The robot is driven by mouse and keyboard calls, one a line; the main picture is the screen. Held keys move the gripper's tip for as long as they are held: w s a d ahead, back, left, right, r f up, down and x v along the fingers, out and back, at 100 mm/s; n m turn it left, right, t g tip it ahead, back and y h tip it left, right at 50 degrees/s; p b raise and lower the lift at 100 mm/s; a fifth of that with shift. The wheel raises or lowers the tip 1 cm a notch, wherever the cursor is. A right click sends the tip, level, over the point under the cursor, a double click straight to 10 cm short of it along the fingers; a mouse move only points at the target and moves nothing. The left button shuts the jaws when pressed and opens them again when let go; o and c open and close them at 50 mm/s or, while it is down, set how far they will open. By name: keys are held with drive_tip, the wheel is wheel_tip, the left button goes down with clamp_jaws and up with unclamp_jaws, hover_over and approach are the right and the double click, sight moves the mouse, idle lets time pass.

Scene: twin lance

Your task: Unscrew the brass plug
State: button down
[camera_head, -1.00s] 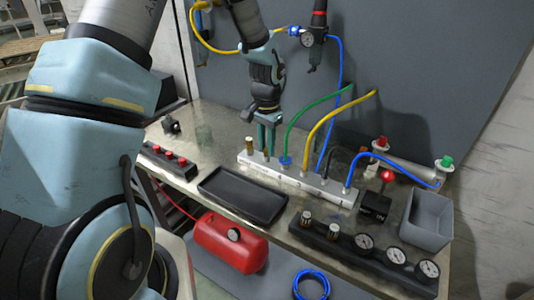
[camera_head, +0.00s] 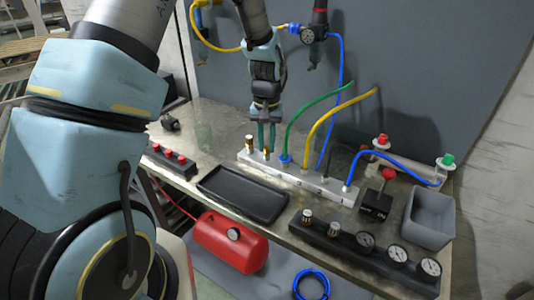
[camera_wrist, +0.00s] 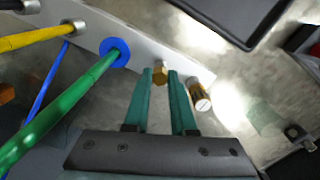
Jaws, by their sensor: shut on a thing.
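A pale manifold bar (camera_head: 312,181) lies along the bench, with hoses in several of its ports. The brass plug (camera_wrist: 160,74) is a small hex piece near one end of the bar. My gripper (camera_head: 266,146) points down over that end. In the wrist view its green fingers (camera_wrist: 160,78) stand on both sides of the plug and are shut on it. I cannot tell whether the plug is still seated in the port. A taller brass fitting with a silver top (camera_wrist: 201,98) stands beside it at the bar's end, and also shows in the head view (camera_head: 249,143).
A green hose (camera_head: 304,118) rises close beside my gripper, with a yellow hose (camera_head: 335,120) beyond it. An empty black tray (camera_head: 243,194) lies in front of the bar. A grey bin (camera_head: 430,219) and a black gauge block (camera_head: 348,242) are at the right.

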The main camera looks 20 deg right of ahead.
drive_tip(key=n, duration=0.3)
drive_tip(key=n+p, duration=0.1)
drive_tip(key=n, duration=0.2)
drive_tip(key=shift+d+r, duration=0.15)
drive_tip(key=shift+r, duration=0.05)
drive_tip(key=n+p, duration=0.2)
drive_tip(key=n, duration=0.1)
drive_tip(key=shift+n, duration=0.4)
drive_tip(key=n, duration=0.3)
drive_tip(key=shift+f+n, duration=0.15)
drive_tip(key=shift+n, duration=0.25)
drive_tip(key=n, duration=0.5)
drive_tip(key=c, duration=0.9)
unclamp_jaws()
drive_tip(key=shift+b, duration=0.3)
